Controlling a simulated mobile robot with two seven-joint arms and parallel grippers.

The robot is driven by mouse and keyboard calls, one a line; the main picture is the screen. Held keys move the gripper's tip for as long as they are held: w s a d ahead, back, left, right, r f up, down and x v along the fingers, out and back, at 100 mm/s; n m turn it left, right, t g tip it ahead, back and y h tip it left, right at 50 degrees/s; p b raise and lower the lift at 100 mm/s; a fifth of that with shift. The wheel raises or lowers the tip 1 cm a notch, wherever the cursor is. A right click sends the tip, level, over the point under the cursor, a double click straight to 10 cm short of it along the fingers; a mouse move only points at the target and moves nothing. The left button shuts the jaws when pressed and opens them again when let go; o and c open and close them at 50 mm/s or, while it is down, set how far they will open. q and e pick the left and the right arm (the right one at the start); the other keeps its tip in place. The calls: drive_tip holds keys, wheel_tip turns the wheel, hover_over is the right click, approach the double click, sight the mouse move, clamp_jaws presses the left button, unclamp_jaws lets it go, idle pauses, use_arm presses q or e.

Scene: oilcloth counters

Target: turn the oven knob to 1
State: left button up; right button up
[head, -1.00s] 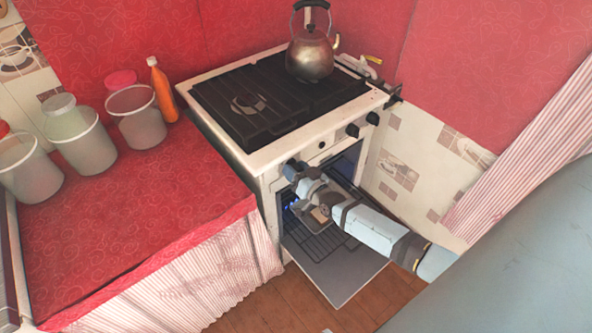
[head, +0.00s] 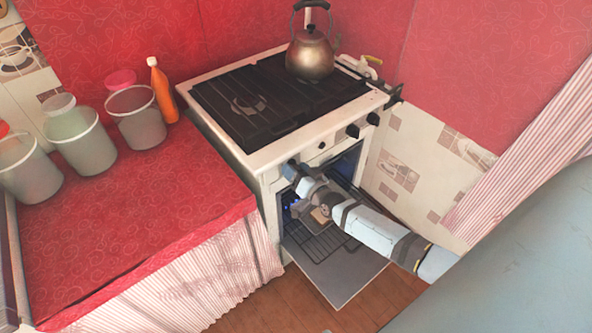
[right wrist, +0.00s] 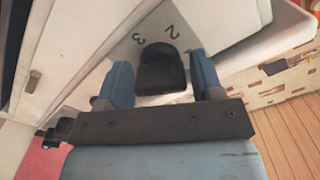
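The white stove (head: 290,150) has its dark knobs on the front panel. In the right wrist view a black knob (right wrist: 162,70) is between the two blue fingers of my right gripper (right wrist: 162,72). The printed figures 3 and 2 show on the panel beside it. The fingers are very close to the knob on both sides, and I cannot tell whether they press on it. In the head view my right gripper (head: 292,170) is at the left end of the panel and hides most of that knob. My left gripper is not in view.
The oven door (head: 335,278) is open below my right arm. A kettle (head: 311,55) stands on the black hob (head: 250,110). An orange bottle (head: 162,90) and several bins (head: 137,118) stand on the red counter (head: 170,190). A tiled wall (head: 415,170) is at the right.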

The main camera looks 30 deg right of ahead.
drive_tip(key=s+d, duration=0.1)
drive_tip(key=s, duration=1.2)
drive_tip(key=shift+s, duration=0.4)
